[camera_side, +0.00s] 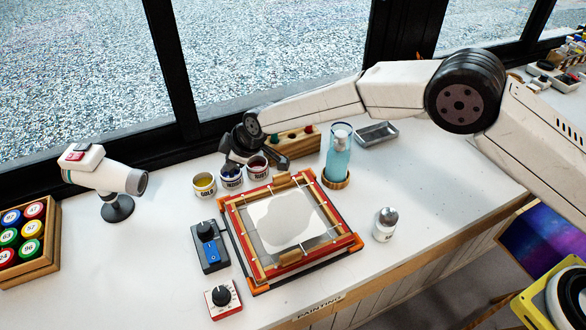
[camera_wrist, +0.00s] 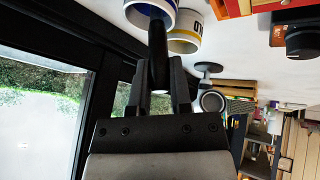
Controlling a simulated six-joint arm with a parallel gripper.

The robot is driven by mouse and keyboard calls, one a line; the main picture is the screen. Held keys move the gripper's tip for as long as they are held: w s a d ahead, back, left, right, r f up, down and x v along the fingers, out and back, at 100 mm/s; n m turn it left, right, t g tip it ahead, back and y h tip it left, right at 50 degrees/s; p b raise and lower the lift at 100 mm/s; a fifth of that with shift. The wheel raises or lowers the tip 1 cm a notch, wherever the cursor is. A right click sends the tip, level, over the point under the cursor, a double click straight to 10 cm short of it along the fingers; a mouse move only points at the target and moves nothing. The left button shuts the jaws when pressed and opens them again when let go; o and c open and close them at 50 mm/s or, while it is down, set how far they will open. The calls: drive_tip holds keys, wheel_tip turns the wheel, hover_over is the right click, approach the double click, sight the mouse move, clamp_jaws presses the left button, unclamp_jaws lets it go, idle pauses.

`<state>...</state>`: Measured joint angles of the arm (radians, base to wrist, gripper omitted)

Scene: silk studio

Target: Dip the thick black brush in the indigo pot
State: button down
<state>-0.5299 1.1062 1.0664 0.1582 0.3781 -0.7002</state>
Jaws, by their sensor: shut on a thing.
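My gripper (camera_side: 236,158) is low over the row of small pots at the back of the table. In the wrist view my gripper (camera_wrist: 163,82) is shut on the thick black brush (camera_wrist: 157,52), which sticks out beyond the fingers. The indigo pot (camera_side: 231,182) is white with a dark blue label and stands in the middle of the row. In the wrist view its blue rim (camera_wrist: 171,5) shows at the top, and the brush's far end overlaps its mouth. I cannot tell how deep the tip is. In the side view the brush is mostly hidden by my gripper.
A yellow pot (camera_side: 204,187) stands close on the left and a dark red pot (camera_side: 257,168) close on the right. A wooden rack (camera_side: 293,146) and blue bottle (camera_side: 339,150) stand to the right. The framed silk (camera_side: 285,222) lies in front. A white dryer (camera_side: 100,172) is left.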

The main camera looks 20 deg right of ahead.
drive_tip(key=shift+r, duration=0.15)
drive_tip(key=shift+r, duration=3.2)
